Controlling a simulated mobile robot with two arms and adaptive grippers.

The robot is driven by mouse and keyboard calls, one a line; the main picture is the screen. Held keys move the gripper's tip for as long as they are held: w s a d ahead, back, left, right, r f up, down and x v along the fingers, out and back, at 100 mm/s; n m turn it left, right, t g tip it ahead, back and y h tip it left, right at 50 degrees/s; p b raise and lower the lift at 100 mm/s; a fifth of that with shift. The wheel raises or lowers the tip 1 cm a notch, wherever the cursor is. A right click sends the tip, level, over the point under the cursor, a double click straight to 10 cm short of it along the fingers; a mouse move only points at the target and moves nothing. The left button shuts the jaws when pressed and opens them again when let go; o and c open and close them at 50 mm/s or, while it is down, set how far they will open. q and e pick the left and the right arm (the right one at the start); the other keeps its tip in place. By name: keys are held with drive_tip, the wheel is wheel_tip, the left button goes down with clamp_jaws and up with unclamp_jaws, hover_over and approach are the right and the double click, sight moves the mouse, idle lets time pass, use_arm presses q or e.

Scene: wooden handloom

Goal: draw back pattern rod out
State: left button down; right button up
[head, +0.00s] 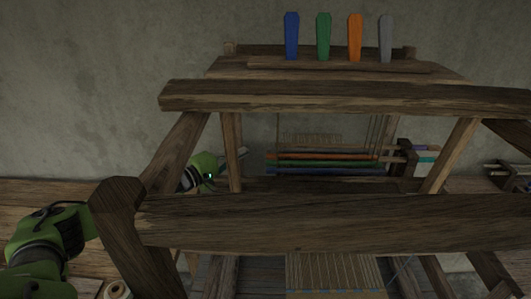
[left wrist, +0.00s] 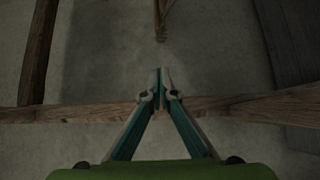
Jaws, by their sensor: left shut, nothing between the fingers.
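Several coloured rods lie side by side across the middle of the loom in the head view: an orange rod (head: 322,155), a green rod (head: 322,163) and a blue rod (head: 322,171). The orange one appears farthest back. My left gripper (head: 240,154) is behind the loom's left post, to the left of the rods and apart from them. In the left wrist view the left gripper (left wrist: 160,75) is shut with its fingertips together and empty. No rod shows in that view. My right gripper is in neither view.
The loom's front beam (head: 330,222) and upper beam (head: 340,97) cross the head view. Blue, green, orange and grey paddles (head: 323,37) stand on top. A wooden beam (left wrist: 250,106) runs behind the fingers in the wrist view. A dark block (head: 408,158) sits right of the rods.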

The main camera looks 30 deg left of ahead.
use_arm(q)
drive_tip(key=w+d+b, duration=0.5)
drive_tip(key=w, duration=0.2)
drive_tip(key=shift+d, duration=0.2)
drive_tip(key=d, duration=0.1)
drive_tip(key=w+d+p, duration=0.1)
drive_tip(key=w+d, duration=0.1)
drive_tip(key=d, duration=0.1)
drive_tip(key=shift+p, duration=0.3)
drive_tip(key=shift+d, duration=0.1)
